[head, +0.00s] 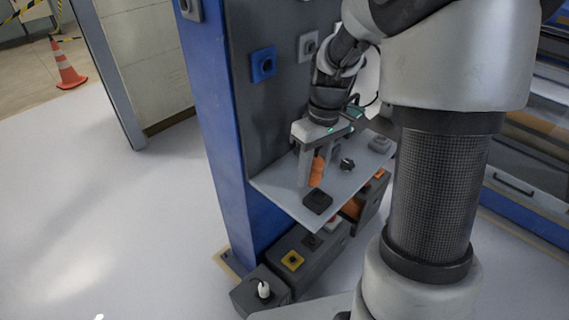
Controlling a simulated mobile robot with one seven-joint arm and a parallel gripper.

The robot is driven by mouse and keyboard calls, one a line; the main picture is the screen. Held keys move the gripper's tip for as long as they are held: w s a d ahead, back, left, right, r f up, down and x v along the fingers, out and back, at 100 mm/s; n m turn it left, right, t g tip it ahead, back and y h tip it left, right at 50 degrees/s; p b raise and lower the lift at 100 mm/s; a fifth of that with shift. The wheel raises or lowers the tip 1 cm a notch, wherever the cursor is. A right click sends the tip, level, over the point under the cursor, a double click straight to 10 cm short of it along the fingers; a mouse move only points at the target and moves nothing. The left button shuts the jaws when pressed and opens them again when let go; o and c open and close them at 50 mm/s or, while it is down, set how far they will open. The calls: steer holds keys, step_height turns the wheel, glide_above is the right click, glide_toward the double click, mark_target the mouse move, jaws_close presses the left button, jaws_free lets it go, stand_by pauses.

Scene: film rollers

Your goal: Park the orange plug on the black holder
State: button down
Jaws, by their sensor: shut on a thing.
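The orange plug (316,172) is upright between the fingers of my gripper (312,177), which is shut on it. The plug is over the grey shelf (281,189); I cannot tell whether its lower end touches the shelf. A low, square black holder (318,201) sits near the shelf's front edge, just below the plug in the picture and apart from it. Part of the plug is hidden by the near finger.
A small dark knob-like thing (347,164) and a grey block (379,144) are on the shelf to the right. A blue socket (263,64) is on the upright panel behind. Dark boxes, one with a yellow socket (292,261), stand below.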

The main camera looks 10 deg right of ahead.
steer(key=shift+n+t+h, duration=0.3)
steer(key=shift+n+h, duration=0.2)
steer(key=shift+n, duration=0.3)
steer(key=shift+w+d+f, duration=0.3)
steer(key=shift+d+f, duration=0.2)
steer(key=shift+f, duration=0.7)
steer(key=shift+w+d+f, duration=0.3)
steer(key=shift+d+f, duration=0.2)
steer(key=shift+f, duration=0.7)
steer(key=shift+w+d+f, duration=0.3)
steer(key=shift+d+f, duration=0.2)
steer(key=shift+f, duration=0.7)
steer(key=shift+f, duration=0.5)
steer(key=c, duration=1.1)
jaws_free()
